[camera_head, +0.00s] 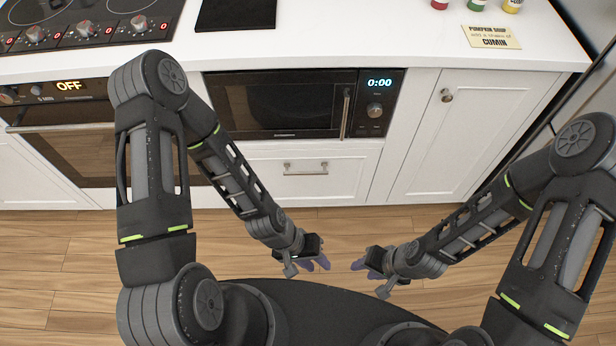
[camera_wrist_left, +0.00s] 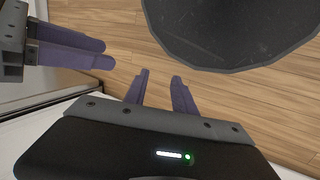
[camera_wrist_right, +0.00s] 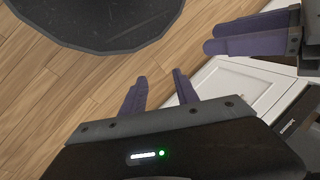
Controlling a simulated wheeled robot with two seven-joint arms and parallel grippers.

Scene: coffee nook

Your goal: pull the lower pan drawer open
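The white pan drawer (camera_head: 270,178) sits below the microwave and is shut, its front in line with the cabinet. Its metal bar handle (camera_head: 305,168) is near the middle of the front. My left gripper (camera_head: 318,264) is open and empty in front of the drawer, apart from the handle; its spread purple fingers show in the left wrist view (camera_wrist_left: 160,85). My right gripper (camera_head: 361,263) is also open and empty, just right of the left one and facing it; its fingers show in the right wrist view (camera_wrist_right: 157,88).
The microwave (camera_head: 285,105) is above the drawer. An oven (camera_head: 65,140) is on the left, and a white cabinet door (camera_head: 465,130) with a knob is on the right. The countertop (camera_head: 350,35) overhangs them. Bare wooden floor (camera_head: 330,225) lies before the drawer.

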